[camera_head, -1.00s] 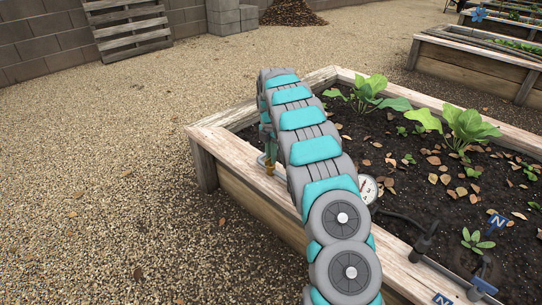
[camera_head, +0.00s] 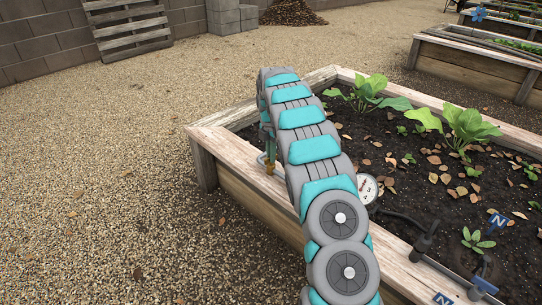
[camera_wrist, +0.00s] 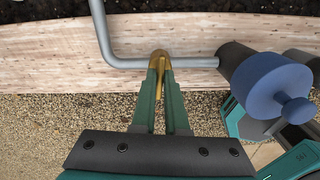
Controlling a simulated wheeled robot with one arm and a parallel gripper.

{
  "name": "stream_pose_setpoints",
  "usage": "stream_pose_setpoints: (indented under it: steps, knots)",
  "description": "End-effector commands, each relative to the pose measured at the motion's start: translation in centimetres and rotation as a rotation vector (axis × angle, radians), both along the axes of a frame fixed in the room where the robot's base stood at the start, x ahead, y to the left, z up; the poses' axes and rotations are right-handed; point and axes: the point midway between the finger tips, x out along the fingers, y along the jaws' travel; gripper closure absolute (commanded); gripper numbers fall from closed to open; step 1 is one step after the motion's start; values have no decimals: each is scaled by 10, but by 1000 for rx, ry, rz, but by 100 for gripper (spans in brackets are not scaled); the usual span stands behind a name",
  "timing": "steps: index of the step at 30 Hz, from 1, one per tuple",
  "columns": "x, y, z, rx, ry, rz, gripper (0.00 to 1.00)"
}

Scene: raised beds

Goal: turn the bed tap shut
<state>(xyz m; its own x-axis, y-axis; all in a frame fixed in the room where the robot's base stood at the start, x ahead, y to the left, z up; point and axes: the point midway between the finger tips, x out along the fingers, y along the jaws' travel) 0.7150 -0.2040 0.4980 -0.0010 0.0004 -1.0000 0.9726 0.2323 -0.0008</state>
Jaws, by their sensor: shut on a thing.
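The bed tap is a brass piece on a bent grey pipe (camera_wrist: 180,62) at the bed's wooden rim. Its narrow brass lever (camera_wrist: 160,88) points back between the two green fingers of my gripper (camera_wrist: 162,74) in the wrist view. The fingers are shut on the lever, near the pipe. In the head view, a little of the brass tap (camera_head: 269,168) shows left of my arm, over the rim. My arm hides most of my gripper there. The lever's exact angle is hard to tell.
A blue knob on a dark cylinder (camera_wrist: 270,85) sits close right of my gripper. A round white gauge (camera_head: 367,189) stands on the bed rim (camera_head: 235,155), right of my arm. Leafy plants (camera_head: 466,125) grow in the bed. Gravel left of the bed is open.

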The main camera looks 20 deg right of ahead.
Motion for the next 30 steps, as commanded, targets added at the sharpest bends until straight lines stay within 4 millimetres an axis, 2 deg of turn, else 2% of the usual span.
stream_pose_setpoints:
  steps: [30]
  knots:
    - [0, 1, 0, -1, 1, -934, 100]
